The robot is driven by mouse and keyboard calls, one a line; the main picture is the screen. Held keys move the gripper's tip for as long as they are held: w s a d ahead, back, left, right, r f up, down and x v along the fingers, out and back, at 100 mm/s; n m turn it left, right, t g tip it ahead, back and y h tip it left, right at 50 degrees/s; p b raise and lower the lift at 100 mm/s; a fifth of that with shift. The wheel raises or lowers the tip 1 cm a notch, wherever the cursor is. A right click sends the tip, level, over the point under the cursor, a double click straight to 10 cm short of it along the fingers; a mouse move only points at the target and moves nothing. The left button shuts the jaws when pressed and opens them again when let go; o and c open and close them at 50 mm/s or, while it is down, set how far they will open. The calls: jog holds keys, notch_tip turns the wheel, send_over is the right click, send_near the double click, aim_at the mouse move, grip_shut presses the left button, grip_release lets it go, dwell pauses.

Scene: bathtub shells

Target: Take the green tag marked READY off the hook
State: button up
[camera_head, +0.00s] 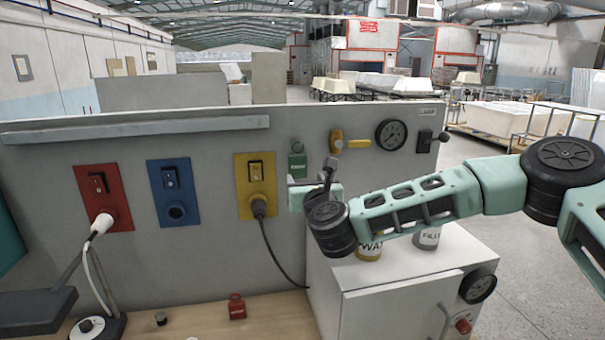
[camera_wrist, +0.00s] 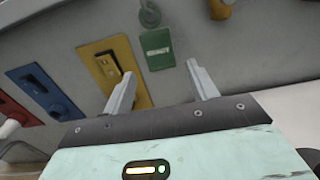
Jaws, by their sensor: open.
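The green tag (camera_head: 298,165) hangs on the grey panel below a round green hook mount (camera_head: 297,147), right of the yellow socket plate. In the wrist view the tag (camera_wrist: 157,49), with white lettering, hangs under the hook mount (camera_wrist: 150,15). My gripper (camera_wrist: 160,82) is open and empty, its two fingers pointing toward the panel with the tag ahead, between and beyond the fingertips. In the head view my wrist hides part of the panel just below the tag, and the fingers are hard to make out.
Red (camera_head: 103,198), blue (camera_head: 173,192) and yellow (camera_head: 256,186) switch plates line the panel; a black plug and cable hang from the yellow one. A yellow valve handle (camera_head: 357,143) and gauge (camera_head: 390,135) are right of the tag. A white cabinet (camera_head: 400,305) with cans stands below my arm.

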aim_at(298, 167)
jog(key=x, duration=0.6)
jog(key=shift+f, duration=0.3)
jog(key=shift+w+a+r+b, duration=0.2)
jog(key=shift+w+a+b, duration=0.05)
jog(key=shift+w+b, duration=0.35)
jog(key=shift+b, duration=0.4)
jog(key=shift+b, duration=0.75)
dwell(0.4)
jog(key=c, duration=0.8)
jog(key=shift+r, duration=0.3)
